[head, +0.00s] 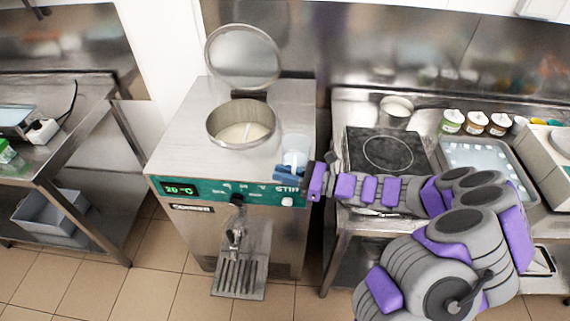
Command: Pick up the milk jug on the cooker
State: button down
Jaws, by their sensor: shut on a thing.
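My gripper (290,172) is shut on the milk jug (295,146), a small translucent vessel with white milk low in it. The jug looks roughly upright. In the picture it overlaps the front right part of the batch freezer's top; I cannot tell whether it touches that surface. My gripper's blue fingers are at the jug's lower part and hide some of it. The cooker (362,138), with a black top and a ring marking, is to the right, partly behind my arm. No jug shows on its visible top.
The steel batch freezer (180,140) has its round lid (243,57) raised over an opening holding pale liquid. A metal pot (397,109), several jars (452,122) and a tray (445,143) stand on the right counter. A steel table (75,125) stands left.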

jog(key=s+r+p, duration=0.1)
jog(key=s, duration=0.9)
jog(key=shift+s, duration=0.15)
jog(key=shift+s+d, duration=0.1)
dwell(0.6)
jog(key=shift+p, duration=0.35)
